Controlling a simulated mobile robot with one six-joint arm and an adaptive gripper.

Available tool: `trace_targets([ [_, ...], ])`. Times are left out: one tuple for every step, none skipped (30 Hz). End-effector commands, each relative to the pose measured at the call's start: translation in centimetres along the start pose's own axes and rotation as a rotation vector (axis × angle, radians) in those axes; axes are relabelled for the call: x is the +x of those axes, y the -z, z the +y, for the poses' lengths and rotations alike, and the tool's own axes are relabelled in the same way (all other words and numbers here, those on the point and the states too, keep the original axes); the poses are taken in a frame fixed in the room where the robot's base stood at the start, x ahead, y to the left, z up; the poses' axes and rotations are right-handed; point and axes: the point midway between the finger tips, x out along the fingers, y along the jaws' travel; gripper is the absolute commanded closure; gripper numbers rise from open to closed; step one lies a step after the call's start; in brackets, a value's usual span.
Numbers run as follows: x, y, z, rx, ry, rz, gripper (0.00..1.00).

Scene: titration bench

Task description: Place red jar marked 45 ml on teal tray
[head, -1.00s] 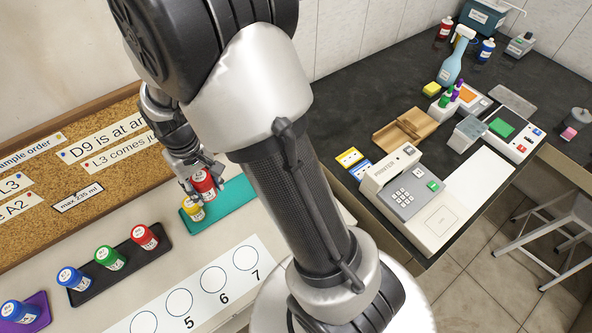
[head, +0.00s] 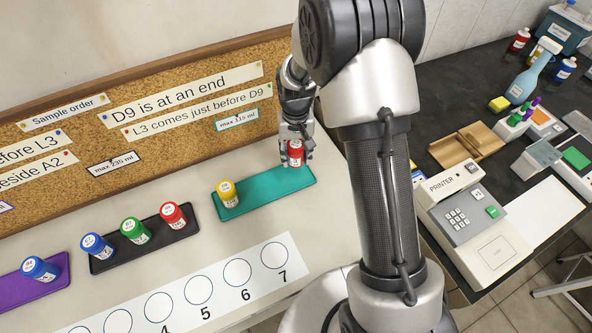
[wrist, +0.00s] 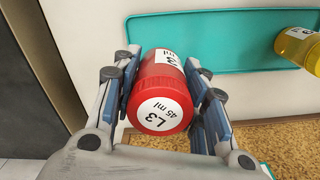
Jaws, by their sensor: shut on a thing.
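A red jar (wrist: 160,97) sits between the fingers of my gripper (wrist: 163,100) in the wrist view; its lid reads L3, 45 ml. My gripper is shut on it. In the head view the red jar (head: 296,152) is at the right part of the teal tray (head: 262,192), with my gripper (head: 296,148) around it from above. I cannot tell whether its base touches the tray. A yellow jar (head: 228,193) stands on the left part of the teal tray.
A black tray (head: 187,231) holds blue, green and red jars. A purple tray (head: 52,285) with a blue jar is farther left. A numbered strip (head: 255,295) of circles lies in front. The corkboard (head: 180,125) stands close behind.

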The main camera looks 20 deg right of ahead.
Motion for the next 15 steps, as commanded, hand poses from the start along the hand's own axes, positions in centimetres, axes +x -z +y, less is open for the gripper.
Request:
trace_targets([
  [1.2,-0.1,0.0,0.000,0.000,-0.002,0.84],
  [1.5,-0.1,0.0,0.000,0.000,-0.002,0.84],
  [1.9,0.0,0.0,0.000,0.000,0.000,0.84],
  [2.1,0.0,0.0,0.000,0.000,0.000,0.84],
  [2.3,0.0,0.0,0.000,0.000,0.001,0.84],
  [2.4,0.0,0.0,0.000,0.000,0.001,0.84],
  [2.6,0.0,0.0,0.000,0.000,0.000,0.84],
  [2.8,0.0,0.0,0.000,0.000,0.000,0.84],
  [3.1,0.0,0.0,0.000,0.000,-0.001,0.84],
  [3.5,0.0,0.0,0.000,0.000,-0.001,0.84],
  [4.0,0.0,0.0,0.000,0.000,-0.001,0.84],
  [4.7,0.0,0.0,0.000,0.000,-0.001,0.84],
  [5.2,0.0,0.0,0.000,0.000,-0.002,0.84],
  [5.7,-0.1,0.0,0.000,0.000,-0.002,0.84],
  [6.2,0.0,0.0,0.000,0.000,-0.001,0.84],
])
